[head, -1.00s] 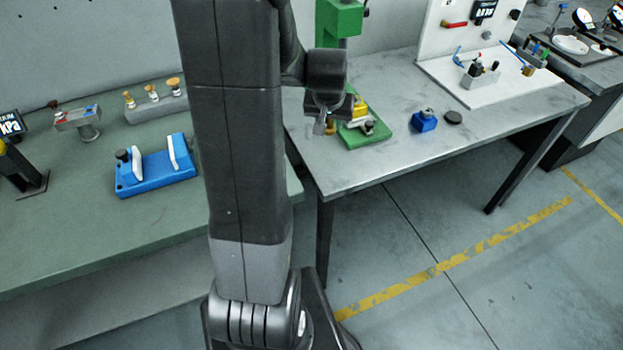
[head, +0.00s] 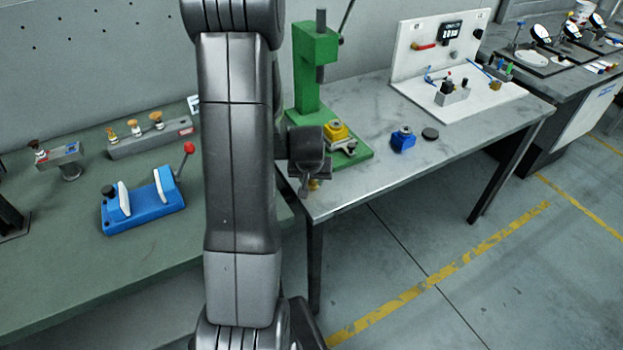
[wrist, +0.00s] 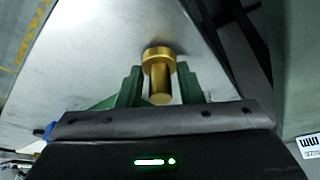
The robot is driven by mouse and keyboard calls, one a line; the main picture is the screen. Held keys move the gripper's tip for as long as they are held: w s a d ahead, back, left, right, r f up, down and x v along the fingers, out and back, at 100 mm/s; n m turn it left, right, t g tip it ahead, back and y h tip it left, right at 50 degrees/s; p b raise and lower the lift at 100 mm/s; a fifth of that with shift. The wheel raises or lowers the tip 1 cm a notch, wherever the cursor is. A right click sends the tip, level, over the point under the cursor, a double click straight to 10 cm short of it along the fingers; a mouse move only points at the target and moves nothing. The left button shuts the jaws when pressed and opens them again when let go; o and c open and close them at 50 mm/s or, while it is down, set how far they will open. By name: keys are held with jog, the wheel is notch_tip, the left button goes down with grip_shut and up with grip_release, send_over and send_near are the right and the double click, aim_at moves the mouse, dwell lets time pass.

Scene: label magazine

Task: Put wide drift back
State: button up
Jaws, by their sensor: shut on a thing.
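A brass drift (wrist: 160,90) with a wider round head and a narrower stem is between the two green fingers of my gripper (wrist: 160,84) in the wrist view. My gripper is shut on it. In the head view my gripper (head: 309,186) is low at the front left corner of the grey table, with a bit of brass showing at its tip. The rack's right end shows no drift.
A green press (head: 313,75) with a yellow block (head: 336,131) stands just behind my gripper. A blue block (head: 403,139) and black disc (head: 430,134) lie on the grey table (head: 370,175).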

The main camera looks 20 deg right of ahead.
jog(key=shift+f, duration=0.15)
jog(key=shift+f, duration=0.15)
jog(key=o, duration=1.1)
jog(key=shift+c, duration=0.2)
jog(key=shift+v, duration=0.75)
jog(key=v, duration=1.1)
jog(key=shift+f, duration=0.2)
